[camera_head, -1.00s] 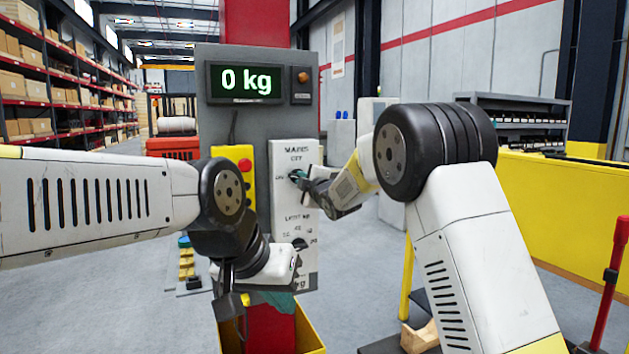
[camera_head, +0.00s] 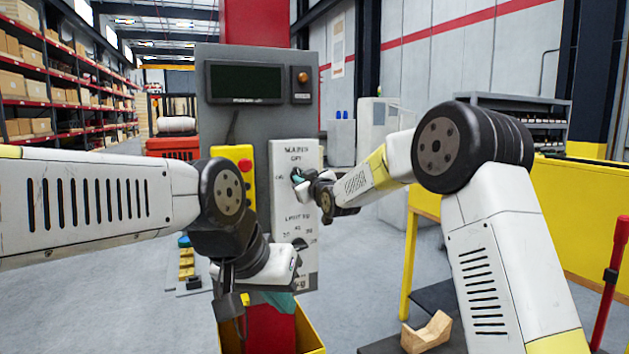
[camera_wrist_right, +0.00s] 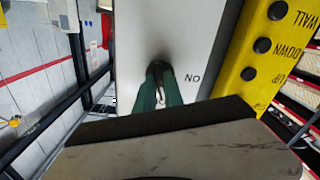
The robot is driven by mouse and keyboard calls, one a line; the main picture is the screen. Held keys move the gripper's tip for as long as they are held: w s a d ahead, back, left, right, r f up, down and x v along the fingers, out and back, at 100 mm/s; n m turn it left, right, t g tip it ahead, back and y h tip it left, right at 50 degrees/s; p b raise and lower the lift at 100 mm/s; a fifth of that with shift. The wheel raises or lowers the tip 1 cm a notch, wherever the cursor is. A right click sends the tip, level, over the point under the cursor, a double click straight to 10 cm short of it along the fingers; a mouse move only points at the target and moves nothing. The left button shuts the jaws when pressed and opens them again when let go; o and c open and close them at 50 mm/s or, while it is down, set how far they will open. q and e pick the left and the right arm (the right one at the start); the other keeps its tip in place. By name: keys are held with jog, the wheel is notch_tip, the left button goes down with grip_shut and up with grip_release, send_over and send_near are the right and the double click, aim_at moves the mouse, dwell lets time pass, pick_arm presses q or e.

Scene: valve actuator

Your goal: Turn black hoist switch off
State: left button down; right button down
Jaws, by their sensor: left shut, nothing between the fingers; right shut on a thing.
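The white switch panel (camera_head: 283,205) is on the front of the grey column, with "MAINS" and "OFF" lettering at its top. My right gripper (camera_head: 299,176) is at the upper switch. In the right wrist view its green fingers (camera_wrist_right: 160,92) are shut on the black switch (camera_wrist_right: 158,68), beside the upside-down "ON" label. The fingers hide most of the switch, so its exact angle is hard to tell. The display (camera_head: 245,83) above is dark. My left gripper (camera_head: 284,302) is shut and empty, low in front of the column.
A yellow button box (camera_head: 235,165) with a red button is left of the panel; it also shows in the right wrist view (camera_wrist_right: 262,50). A lower selector (camera_head: 300,244) is on the panel. A yellow barrier (camera_head: 575,215) and a wooden block (camera_head: 428,333) are at right.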

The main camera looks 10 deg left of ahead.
jog(key=shift+f+m, duration=0.1)
jog(key=shift+m, duration=1.6)
jog(key=c, duration=1.4)
grip_release()
jog(key=shift+c, duration=0.2)
jog(key=v, duration=0.7)
jog(key=shift+s+d, duration=0.25)
jog(key=shift+s, duration=0.1)
jog(key=shift+d, duration=0.1)
